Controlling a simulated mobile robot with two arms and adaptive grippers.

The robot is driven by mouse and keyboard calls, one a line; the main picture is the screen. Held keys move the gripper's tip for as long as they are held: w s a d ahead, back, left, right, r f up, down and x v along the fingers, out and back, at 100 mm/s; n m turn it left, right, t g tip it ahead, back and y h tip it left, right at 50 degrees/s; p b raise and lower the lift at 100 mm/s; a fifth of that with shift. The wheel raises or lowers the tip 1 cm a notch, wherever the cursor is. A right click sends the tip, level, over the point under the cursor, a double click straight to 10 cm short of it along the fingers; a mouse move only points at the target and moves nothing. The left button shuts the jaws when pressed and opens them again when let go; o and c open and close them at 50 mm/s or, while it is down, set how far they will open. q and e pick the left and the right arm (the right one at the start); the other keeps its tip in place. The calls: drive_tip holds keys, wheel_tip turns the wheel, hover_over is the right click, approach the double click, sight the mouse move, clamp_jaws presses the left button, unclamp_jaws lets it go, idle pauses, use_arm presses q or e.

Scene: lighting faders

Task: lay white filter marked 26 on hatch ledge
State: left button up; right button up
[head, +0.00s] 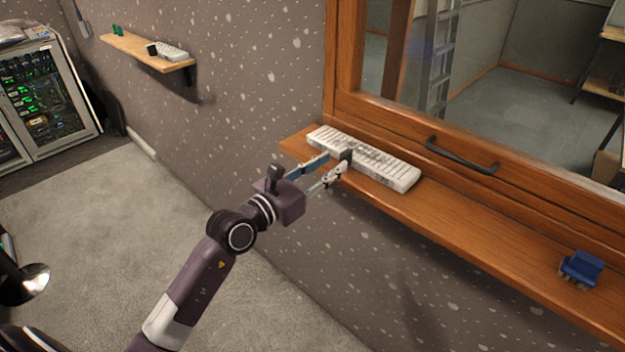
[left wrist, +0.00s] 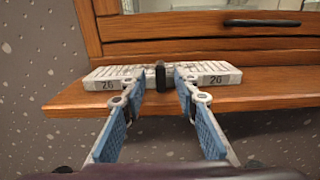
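The white filter (head: 378,163) lies flat on the wooden hatch ledge (head: 480,225), along the foot of the window frame. It also shows in the left wrist view (left wrist: 222,75), with "26" printed near both ends of its front face. A black upright grip (left wrist: 160,76) stands at the middle of its front. My left gripper (head: 335,165) is at the filter's front side. Its blue-padded fingers (left wrist: 160,80) are spread, one to each side of the black grip, with gaps visible between. My right gripper is not in view.
A blue brush-like object (head: 582,267) sits on the ledge at the right. The ledge between it and the filter is clear. A dark handle (head: 461,156) is on the hatch frame above. A wall shelf (head: 140,50) at back left holds another white block (head: 171,50) and small items.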

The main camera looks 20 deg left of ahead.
use_arm(q)
drive_tip(key=b+v, duration=0.1)
drive_tip(key=v, duration=0.5)
drive_tip(key=shift+s, duration=0.1)
wheel_tip(320, 180, down, 21)
drive_tip(key=w+a+n+g+y, duration=0.1)
drive_tip(key=n, duration=1.1)
drive_tip(key=s+a+f+n+g+y, duration=0.1)
drive_tip(key=s+f+n, duration=0.25)
drive_tip(key=f, duration=0.35)
drive_tip(key=s+a+f+n+g+y, duration=0.15)
drive_tip(key=f+n, duration=0.25)
drive_tip(key=f, duration=0.4)
drive_tip(key=s+f+n+g+y, duration=0.1)
drive_tip(key=s+f+n, duration=0.25)
drive_tip(key=f, duration=0.35)
drive_tip(key=s+f+n+g+y, duration=0.2)
drive_tip(key=s+f+n+g, duration=0.5)
drive_tip(key=s+f, duration=1.1)
drive_tip(key=s+d+f+n+g, duration=0.2)
drive_tip(key=s+f+n, duration=0.1)
drive_tip(key=s, duration=0.8)
drive_tip(key=s+d+f+n+g, duration=0.2)
drive_tip(key=s+f+n, duration=0.2)
drive_tip(key=s, duration=0.8)
wheel_tip(320, 180, down, 2)
drive_tip(key=shift+s+f+n, duration=0.2)
drive_tip(key=shift+s+n, duration=0.05)
drive_tip(key=shift+n, duration=0.05)
